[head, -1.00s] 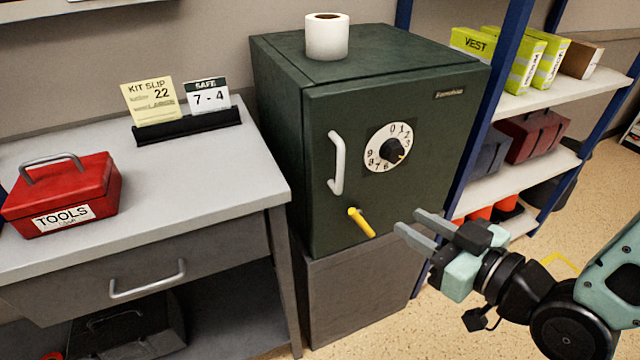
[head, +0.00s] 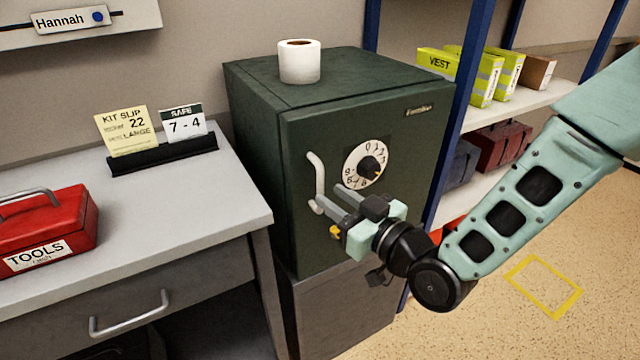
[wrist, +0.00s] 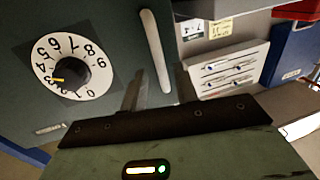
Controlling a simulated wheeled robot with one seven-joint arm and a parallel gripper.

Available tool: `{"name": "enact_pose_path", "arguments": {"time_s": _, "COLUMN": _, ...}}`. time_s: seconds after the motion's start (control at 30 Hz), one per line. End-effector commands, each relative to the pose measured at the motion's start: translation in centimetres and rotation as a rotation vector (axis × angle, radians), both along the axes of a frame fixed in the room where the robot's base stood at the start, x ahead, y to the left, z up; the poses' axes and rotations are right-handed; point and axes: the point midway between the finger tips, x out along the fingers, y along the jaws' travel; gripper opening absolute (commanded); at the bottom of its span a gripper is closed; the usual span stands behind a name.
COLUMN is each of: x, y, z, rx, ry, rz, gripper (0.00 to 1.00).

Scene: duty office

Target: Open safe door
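The dark green safe (head: 262,150) stands with its door (head: 415,150) shut. The white bar handle (head: 319,180) is on the door's left side; it also shows in the wrist view (wrist: 155,50). My gripper (head: 329,194) is open at the handle's lower part. In the wrist view the handle's end lies between my two fingers (wrist: 158,88); I cannot tell whether they touch it. The white number dial (head: 366,165) is right of the handle; its yellow mark appears near the 3 in the wrist view (wrist: 74,62). The yellow lever (head: 336,232) is mostly hidden by my gripper.
A card reading "SAFE 7 - 4" (head: 184,123) stands beside a kit slip (head: 125,130) on the desk (head: 190,190). A red toolbox (head: 45,235) is there too. A paper roll (head: 299,62) stands on the safe. Shelving (head: 510,105) is to the right.

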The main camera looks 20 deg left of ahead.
Motion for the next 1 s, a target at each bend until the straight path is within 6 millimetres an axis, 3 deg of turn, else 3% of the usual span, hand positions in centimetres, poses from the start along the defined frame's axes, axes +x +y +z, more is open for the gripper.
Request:
{"name": "enact_pose_path", "arguments": {"time_s": 0.1, "x": 1.0, "y": 1.9, "z": 0.1, "rx": 0.000, "ry": 0.001, "rz": 0.000, "gripper": 0.30}}
{"name": "enact_pose_path", "arguments": {"time_s": 0.3, "x": 2.0, "y": 3.7, "z": 0.0, "rx": 0.000, "ry": 0.001, "rz": 0.000, "gripper": 0.30}}
{"name": "enact_pose_path", "arguments": {"time_s": 0.67, "x": 2.3, "y": 4.1, "z": 0.0, "rx": 0.000, "ry": 0.001, "rz": 0.000, "gripper": 0.30}}
{"name": "enact_pose_path", "arguments": {"time_s": 0.8, "x": 2.3, "y": 4.1, "z": 0.0, "rx": 0.000, "ry": 0.001, "rz": 0.000, "gripper": 0.00}}
{"name": "enact_pose_path", "arguments": {"time_s": 1.0, "x": 2.2, "y": 4.0, "z": 0.0, "rx": 0.000, "ry": 0.001, "rz": 0.002, "gripper": 0.00}}
